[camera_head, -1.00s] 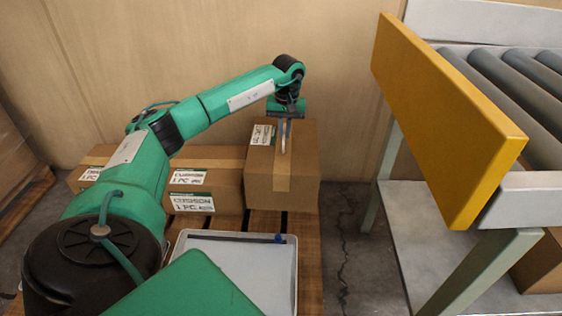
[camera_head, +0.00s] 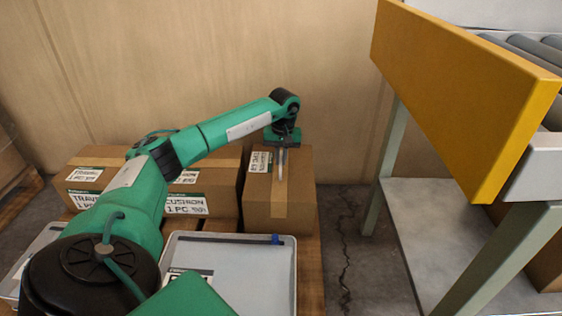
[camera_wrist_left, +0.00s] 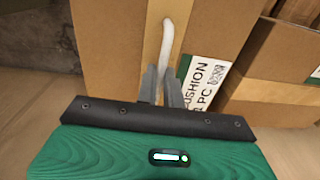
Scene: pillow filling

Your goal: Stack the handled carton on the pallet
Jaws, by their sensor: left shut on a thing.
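The handled carton (camera_head: 301,200) is a brown box with a tape strip and a white label. It sits at the right end of the row of boxes at the back of the wooden pallet (camera_head: 311,270). My left gripper (camera_head: 280,165) is above its top and shut on the carton's pale handle. In the left wrist view the fingers (camera_wrist_left: 161,90) pinch the white handle (camera_wrist_left: 166,45), with the carton's face (camera_wrist_left: 115,55) behind it. The underside of the carton is hidden. My right gripper is not in view.
Other labelled cartons (camera_head: 221,170) stand left of it, close beside. A grey lidded tray (camera_head: 245,262) lies in front. A roller conveyor with a yellow side board (camera_head: 455,95) stands to the right, with a strip of bare floor (camera_head: 345,215) between.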

